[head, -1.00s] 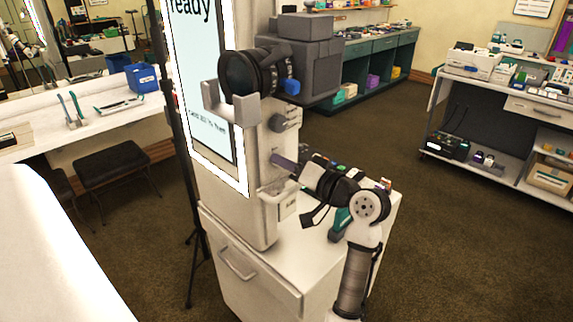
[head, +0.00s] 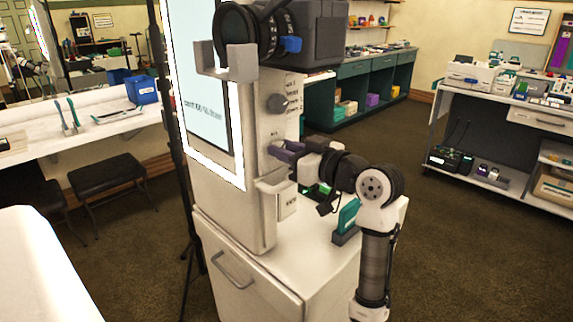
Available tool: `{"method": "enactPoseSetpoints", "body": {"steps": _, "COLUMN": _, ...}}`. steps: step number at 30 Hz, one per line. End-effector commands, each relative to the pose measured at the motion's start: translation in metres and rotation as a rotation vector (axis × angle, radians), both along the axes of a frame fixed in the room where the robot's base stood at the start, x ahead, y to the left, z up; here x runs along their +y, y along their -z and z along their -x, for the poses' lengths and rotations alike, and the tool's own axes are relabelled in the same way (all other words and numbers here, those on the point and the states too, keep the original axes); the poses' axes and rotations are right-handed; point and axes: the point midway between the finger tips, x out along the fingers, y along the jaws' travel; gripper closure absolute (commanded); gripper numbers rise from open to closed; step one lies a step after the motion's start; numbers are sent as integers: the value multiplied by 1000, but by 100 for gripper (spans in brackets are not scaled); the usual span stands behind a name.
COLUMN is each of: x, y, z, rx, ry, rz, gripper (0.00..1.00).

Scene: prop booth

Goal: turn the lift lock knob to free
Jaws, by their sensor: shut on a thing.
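My gripper (head: 288,149), with purple fingers, is at the narrow front face of the pale grey booth column (head: 235,190). Its jaws are shut on a small part at that face, which the fingers mostly hide; this seems to be the lift lock knob. Its pointing direction cannot be seen. Above the gripper, a round grey knob (head: 278,103) stands clear on the same face, with small printed labels beside it too blurred to read. My arm comes in from the lower right.
A camera with a large lens (head: 240,38) and a grey bracket (head: 225,62) overhang the gripper. A ledge (head: 275,184) juts out below it. A green-teal item (head: 348,217) stands on the white cabinet (head: 300,250) under my arm. Open carpet lies to the right.

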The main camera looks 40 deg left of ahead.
Motion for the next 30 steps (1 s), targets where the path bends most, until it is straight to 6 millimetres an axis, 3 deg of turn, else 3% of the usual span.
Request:
{"method": "enactPoseSetpoints", "body": {"steps": 18, "x": -1, "y": 3, "z": 1, "rx": -562, "ry": 0, "rz": 44, "gripper": 96}}
{"method": "enactPoseSetpoints", "body": {"steps": 30, "x": 0, "y": 1, "z": 1, "rx": -766, "ry": 0, "rz": 60, "gripper": 96}}
